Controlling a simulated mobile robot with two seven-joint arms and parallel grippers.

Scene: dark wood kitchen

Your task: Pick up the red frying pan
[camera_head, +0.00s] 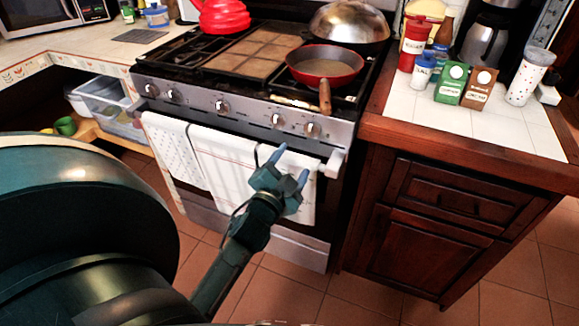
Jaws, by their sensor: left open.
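The red frying pan (325,66) sits on the front right of the stove top. Its wooden handle (325,98) points toward me, over the stove's front edge. My left gripper (289,166) is open and empty, with its two fingers pointing up and away from me. In the picture it is below and a little left of the pan handle, in front of the towels and oven door. It is apart from the pan. My right gripper does not show.
The stove (240,110) has front knobs and an oven rail with white towels (230,165). A red kettle (221,16) and a domed metal lid (349,22) stand behind. Bottles and small cartons (451,83) crowd the right counter. Floor tiles are clear below.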

